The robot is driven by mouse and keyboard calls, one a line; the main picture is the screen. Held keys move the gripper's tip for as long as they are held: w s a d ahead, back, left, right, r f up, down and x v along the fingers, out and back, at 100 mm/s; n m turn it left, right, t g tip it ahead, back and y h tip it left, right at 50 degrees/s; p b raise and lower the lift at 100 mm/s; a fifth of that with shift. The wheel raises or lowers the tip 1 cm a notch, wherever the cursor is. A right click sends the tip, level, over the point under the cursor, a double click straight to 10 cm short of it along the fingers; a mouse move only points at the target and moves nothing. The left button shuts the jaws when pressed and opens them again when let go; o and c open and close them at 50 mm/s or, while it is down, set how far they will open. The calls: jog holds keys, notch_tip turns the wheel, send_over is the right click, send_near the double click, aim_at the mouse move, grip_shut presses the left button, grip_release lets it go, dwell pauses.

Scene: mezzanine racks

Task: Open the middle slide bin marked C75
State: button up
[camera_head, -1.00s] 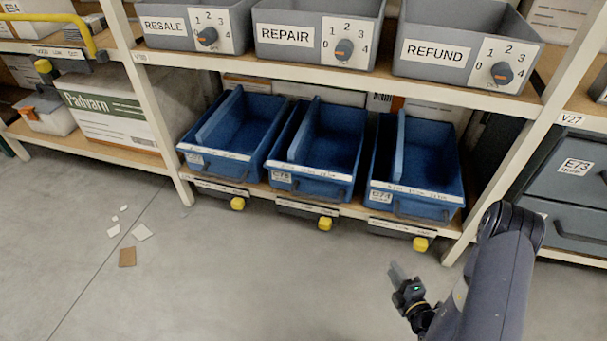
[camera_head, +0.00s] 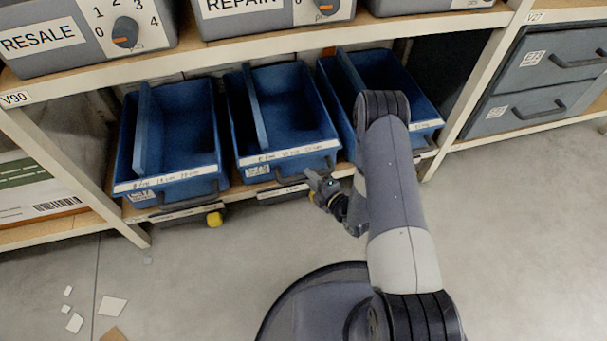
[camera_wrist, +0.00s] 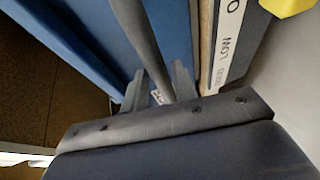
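The middle blue slide bin (camera_head: 300,125) sits between two similar bins on the lower shelf. Its small front label (camera_head: 257,171) is too blurred to read. A dark bar handle (camera_head: 288,180) runs along its lower front. My gripper (camera_head: 321,180) is at the right part of this handle. In the wrist view, my gripper (camera_wrist: 160,88) has one finger on each side of the grey handle bar (camera_wrist: 139,38), with a gap visible between fingers and bar. The blue bin front (camera_wrist: 75,40) lies to the left there.
A left blue bin (camera_head: 185,130) and a right blue bin (camera_head: 418,95) flank it; my arm partly covers the right one. Paper scraps (camera_head: 111,306) lie on the floor.

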jog(key=shift+b+x, duration=0.4)
jog(key=shift+x, duration=1.55)
jog(key=shift+c, duration=0.5)
grip_shut()
